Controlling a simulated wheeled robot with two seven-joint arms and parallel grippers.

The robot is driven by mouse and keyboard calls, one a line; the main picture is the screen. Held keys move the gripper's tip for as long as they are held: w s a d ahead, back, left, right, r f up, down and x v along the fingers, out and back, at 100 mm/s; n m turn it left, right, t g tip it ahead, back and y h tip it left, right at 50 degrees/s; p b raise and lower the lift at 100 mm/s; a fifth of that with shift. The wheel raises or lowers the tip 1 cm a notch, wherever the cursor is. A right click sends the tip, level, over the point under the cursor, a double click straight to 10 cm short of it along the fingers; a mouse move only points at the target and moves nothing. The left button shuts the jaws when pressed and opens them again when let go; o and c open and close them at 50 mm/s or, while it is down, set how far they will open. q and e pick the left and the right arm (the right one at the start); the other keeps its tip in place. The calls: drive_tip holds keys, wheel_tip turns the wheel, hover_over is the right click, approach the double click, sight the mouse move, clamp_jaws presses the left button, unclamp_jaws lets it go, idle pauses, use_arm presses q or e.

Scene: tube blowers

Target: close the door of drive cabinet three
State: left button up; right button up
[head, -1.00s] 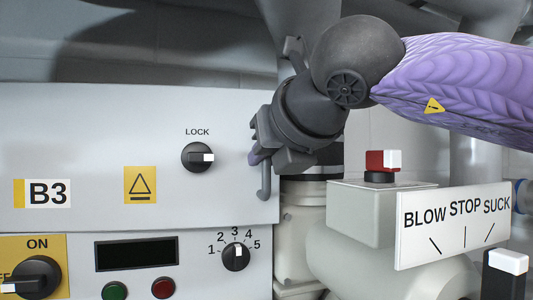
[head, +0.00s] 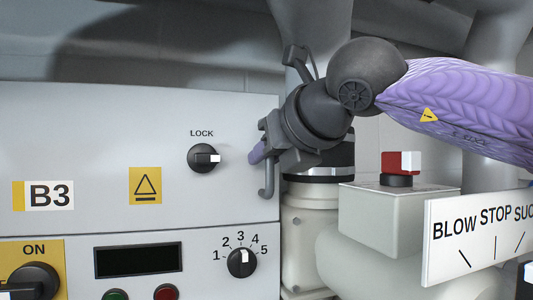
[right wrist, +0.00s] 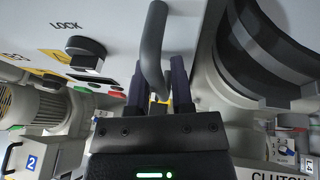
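The door of cabinet B3 (head: 90,130) is the light grey upper panel, with a B3 label, a yellow triangle sign and a LOCK knob (head: 202,157). Its right edge looks nearly in line with the panel below; I cannot tell whether it is fully shut. A grey bar handle (head: 269,185) is at that edge, partly hidden by my right gripper (head: 262,150). In the right wrist view the handle (right wrist: 152,45) runs down between the two dark fingers of the right gripper (right wrist: 158,85), with visible gaps beside it. My left gripper is not in view.
Below the door is a control panel with a display (head: 138,258) and a numbered dial (head: 241,263). To the right stand a pale machine with a red and white switch (head: 400,164) and a BLOW STOP SUCK sign (head: 480,235). A thick dark-banded pipe (head: 320,173) rises close behind the gripper.

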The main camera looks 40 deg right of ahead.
drive_tip(key=shift+o, duration=1.2)
drive_tip(key=shift+s+b, duration=0.3)
drive_tip(key=s+a+r+b, duration=0.1)
drive_tip(key=s+b, duration=0.4)
drive_tip(key=s, duration=0.9)
